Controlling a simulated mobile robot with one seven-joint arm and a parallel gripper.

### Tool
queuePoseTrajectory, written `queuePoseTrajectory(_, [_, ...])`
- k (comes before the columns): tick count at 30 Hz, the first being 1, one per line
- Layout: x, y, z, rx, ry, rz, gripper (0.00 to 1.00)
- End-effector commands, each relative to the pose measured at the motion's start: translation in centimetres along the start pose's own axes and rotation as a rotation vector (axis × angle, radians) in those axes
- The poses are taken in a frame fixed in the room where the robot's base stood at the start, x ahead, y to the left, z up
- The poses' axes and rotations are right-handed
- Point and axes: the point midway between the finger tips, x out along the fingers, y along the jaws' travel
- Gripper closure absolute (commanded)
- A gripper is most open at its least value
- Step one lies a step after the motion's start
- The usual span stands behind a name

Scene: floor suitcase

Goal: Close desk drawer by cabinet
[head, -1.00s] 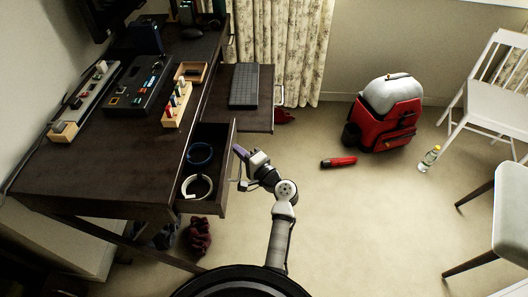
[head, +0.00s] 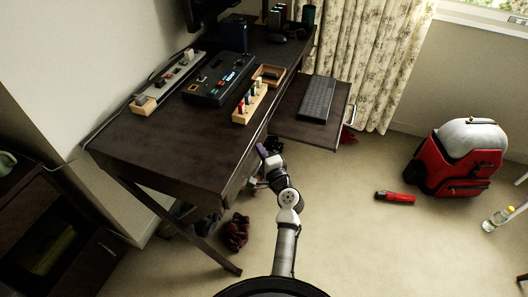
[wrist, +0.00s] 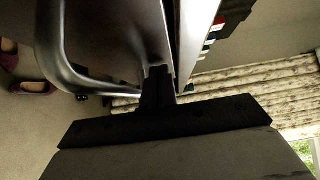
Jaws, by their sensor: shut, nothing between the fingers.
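The dark wooden desk (head: 150,150) stands at left centre in the head view. Its near drawer (head: 240,173) appears pushed in, with its front about in line with the desk edge and no inside showing. My gripper (head: 264,152) is shut and empty, at the desk's right edge by the drawer front. In the wrist view, my gripper (wrist: 158,82) points at a dark panel beside a curved metal handle (wrist: 62,50). I cannot tell whether the fingertips touch the panel. The far keyboard drawer (head: 283,127) is pulled out with a keyboard (head: 317,97) in it.
A dark cabinet (head: 60,240) stands at lower left. A red backpack (head: 455,165), a red flashlight-like object (head: 395,197) and a bottle (head: 497,218) are on the floor at right.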

Motion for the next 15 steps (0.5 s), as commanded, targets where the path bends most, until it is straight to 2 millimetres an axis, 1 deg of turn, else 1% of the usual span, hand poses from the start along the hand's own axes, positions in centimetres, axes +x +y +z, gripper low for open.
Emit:
queuePoseTrajectory(1, [0.4, -0.2, 0.7, -0.001, -0.017, -0.002, 1.0])
queuePoseTrajectory(9, [0.2, -0.2, 0.9, -0.001, -0.021, -0.003, 1.0])
queuePoseTrajectory(11, [-0.2, -0.1, 0.9, -0.001, -0.021, -0.003, 1.0])
queuePoseTrajectory(14, [-1.8, 0.0, 0.8, -0.001, -0.018, -0.002, 1.0])
queuePoseTrajectory(15, [-2.6, 0.1, 0.7, -0.001, -0.015, -0.002, 1.0])
